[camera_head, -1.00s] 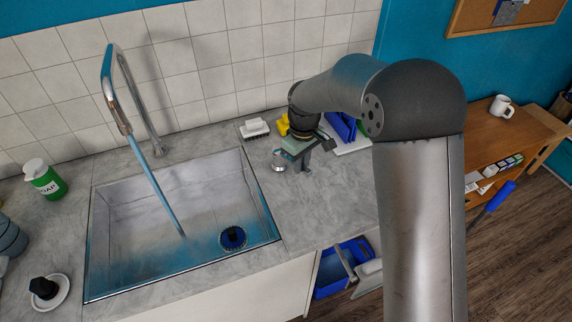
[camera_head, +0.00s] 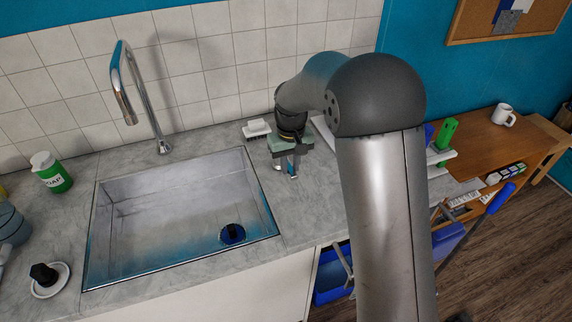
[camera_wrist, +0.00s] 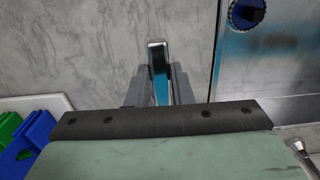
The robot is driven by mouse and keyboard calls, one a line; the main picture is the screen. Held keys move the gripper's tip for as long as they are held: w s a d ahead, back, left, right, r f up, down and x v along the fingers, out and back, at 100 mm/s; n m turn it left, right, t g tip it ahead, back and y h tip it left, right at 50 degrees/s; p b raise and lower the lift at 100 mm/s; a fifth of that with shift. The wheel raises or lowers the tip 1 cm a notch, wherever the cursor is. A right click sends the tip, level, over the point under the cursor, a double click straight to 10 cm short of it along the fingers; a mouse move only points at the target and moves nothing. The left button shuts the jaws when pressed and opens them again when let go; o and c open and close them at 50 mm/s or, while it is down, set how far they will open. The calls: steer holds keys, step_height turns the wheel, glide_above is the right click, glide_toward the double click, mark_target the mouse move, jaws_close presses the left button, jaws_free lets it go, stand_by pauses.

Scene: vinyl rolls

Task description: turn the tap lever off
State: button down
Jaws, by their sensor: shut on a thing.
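The tap spout (camera_head: 134,85) arches over the left side of the sink, and no water shows below it. My gripper (camera_head: 287,172) is over the counter to the right of the sink, pointing down. The tap lever, a slim chrome bar (camera_wrist: 158,58) with a blue reflection, sits between my two grey fingers (camera_wrist: 159,88) in the wrist view. My fingers are shut on it. Only its end shows past the fingertips; the rest of it is hidden by my gripper.
The steel sink (camera_head: 150,185) has a dark blue drain piece (camera_head: 232,234). A soap bottle (camera_head: 52,173) stands to its left. A white brush (camera_head: 256,129) lies behind my gripper. Green and blue things (camera_wrist: 25,140) lie on the left in the wrist view.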

mark_target(290, 168)
steer(key=c, duration=1.3)
jaws_free()
steer(key=shift+r, duration=0.1)
step_height(290, 168, up, 17)
steer(key=shift+r+b, duration=0.15)
steer(key=shift+b, duration=0.45)
steer(key=s+d+f+m, duration=0.1)
steer(key=s+d+f, duration=0.3)
steer(key=s, duration=0.6)
steer(key=s+d+f+m, duration=0.1)
steer(key=s+d+f, duration=0.3)
steer(key=s, duration=0.6)
steer(key=s+d+f+m, duration=0.1)
steer(key=s+d+f, duration=0.3)
steer(key=s, duration=0.6)
steer(key=shift+d+f+m+t, duration=0.1)
steer(key=shift+d+m+t, duration=0.2)
steer(key=shift+d, duration=0.25)
